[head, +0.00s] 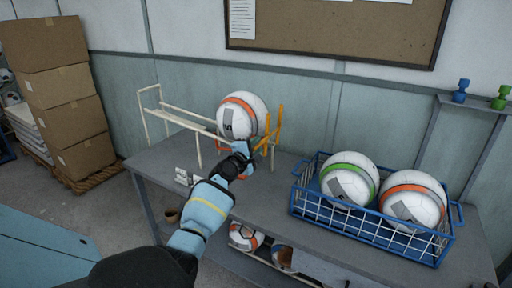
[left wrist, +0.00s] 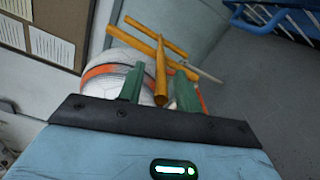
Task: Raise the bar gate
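The orange bar gate (head: 273,132) stands at the right end of a cream rail rack (head: 185,117) on the grey table. A white ball with an orange band (head: 240,116) rests on the rails against it. My left gripper (head: 246,154) is at the gate's near side. In the left wrist view, an orange bar of the gate (left wrist: 161,72) points toward the camera between the two green fingers of my left gripper (left wrist: 159,88). The fingers are apart, with a gap on each side of the bar. My right gripper is not in view.
A blue wire basket (head: 372,215) with two balls stands right on the grey table (head: 275,180). Cardboard boxes (head: 62,95) are stacked at left. A corkboard (head: 340,30) hangs on the wall. More balls (head: 245,236) lie on a lower shelf.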

